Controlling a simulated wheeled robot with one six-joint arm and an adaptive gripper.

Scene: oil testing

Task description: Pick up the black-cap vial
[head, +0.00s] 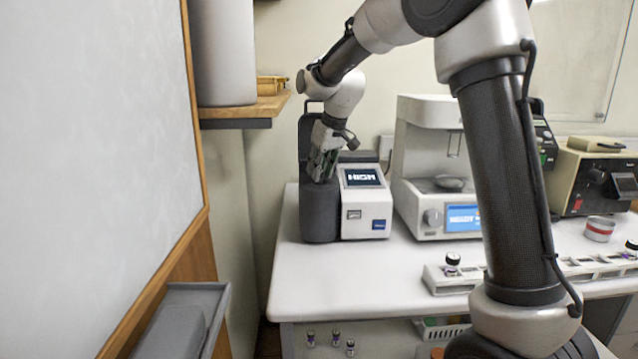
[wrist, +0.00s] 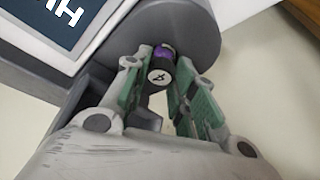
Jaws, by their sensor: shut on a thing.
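The black-cap vial (wrist: 160,77), with a "4" on its cap and a purple band, sits between my fingers in the wrist view. My gripper (head: 321,177) is shut on it, pointing down at the top of the dark grey cylinder (head: 320,215) of a tester. The vial's lower part is hidden, so I cannot tell how far it sits in the cylinder. In the head view my fingers hide the vial.
The tester's white body (head: 366,209) with a screen adjoins the cylinder. A larger white instrument (head: 432,165) stands right of it. A white rack (head: 450,280) holds a dark-capped vial (head: 452,260). The front left of the white bench (head: 335,285) is clear.

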